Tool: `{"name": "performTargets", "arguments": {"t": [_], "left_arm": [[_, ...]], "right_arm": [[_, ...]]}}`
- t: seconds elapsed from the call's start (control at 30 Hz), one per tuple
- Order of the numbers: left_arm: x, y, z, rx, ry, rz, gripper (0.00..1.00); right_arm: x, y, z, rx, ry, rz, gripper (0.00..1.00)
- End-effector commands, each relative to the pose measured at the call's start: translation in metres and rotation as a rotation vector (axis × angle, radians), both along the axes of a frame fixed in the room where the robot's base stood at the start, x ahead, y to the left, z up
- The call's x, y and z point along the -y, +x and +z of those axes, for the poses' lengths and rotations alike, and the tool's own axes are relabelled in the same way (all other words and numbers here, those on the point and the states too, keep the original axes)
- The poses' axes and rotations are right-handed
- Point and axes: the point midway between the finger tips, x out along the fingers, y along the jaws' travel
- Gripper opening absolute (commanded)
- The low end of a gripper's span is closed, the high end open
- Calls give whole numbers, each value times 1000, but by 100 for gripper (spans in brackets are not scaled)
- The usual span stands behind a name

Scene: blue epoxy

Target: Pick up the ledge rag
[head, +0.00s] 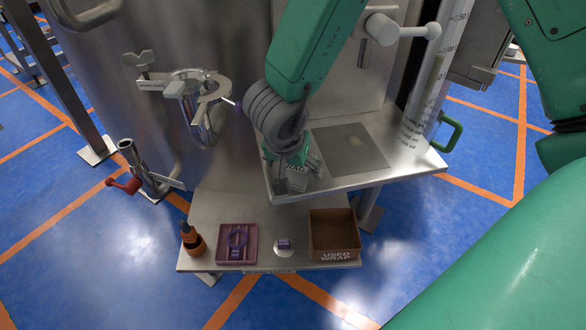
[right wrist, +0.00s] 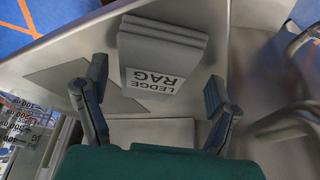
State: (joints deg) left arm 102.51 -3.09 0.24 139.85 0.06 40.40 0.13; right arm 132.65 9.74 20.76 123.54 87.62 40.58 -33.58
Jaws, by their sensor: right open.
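The ledge rag (head: 297,182) is a grey folded stack with a white label, lying on the steel ledge (head: 395,166). In the right wrist view the rag (right wrist: 163,48) shows its "LEDGE RAG" label facing my gripper. My right gripper (head: 291,168) is just over the rag in the head view and partly hides it. In the right wrist view my right gripper (right wrist: 156,80) is open, with one finger to each side of the rag's labelled end. A gap shows between each finger and the rag. My left gripper is not in view.
A dark grey flat sheet (head: 352,150) lies on the ledge. A lower shelf holds an orange-and-black bottle (head: 192,240), a purple tray (head: 222,256) and a brown "USED WRAP" box (head: 333,227). A steel vessel with a clamp (head: 205,85) stands left of my arm.

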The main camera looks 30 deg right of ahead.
Motion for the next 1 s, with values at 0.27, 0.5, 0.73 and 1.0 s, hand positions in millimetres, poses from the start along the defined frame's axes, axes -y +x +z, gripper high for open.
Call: {"name": "performTargets", "arguments": {"t": [0.27, 0.5, 0.73, 1.0], "left_arm": [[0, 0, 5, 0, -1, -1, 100], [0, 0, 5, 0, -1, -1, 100], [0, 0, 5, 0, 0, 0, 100], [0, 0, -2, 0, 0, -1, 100]], "right_arm": [[0, 0, -2, 0, -1, -1, 80], [-4, 0, -3, 0, -1, 0, 40], [-2, 1, -4, -1, 1, 0, 31], [0, 0, 2, 1, 2, -1, 31]]}}
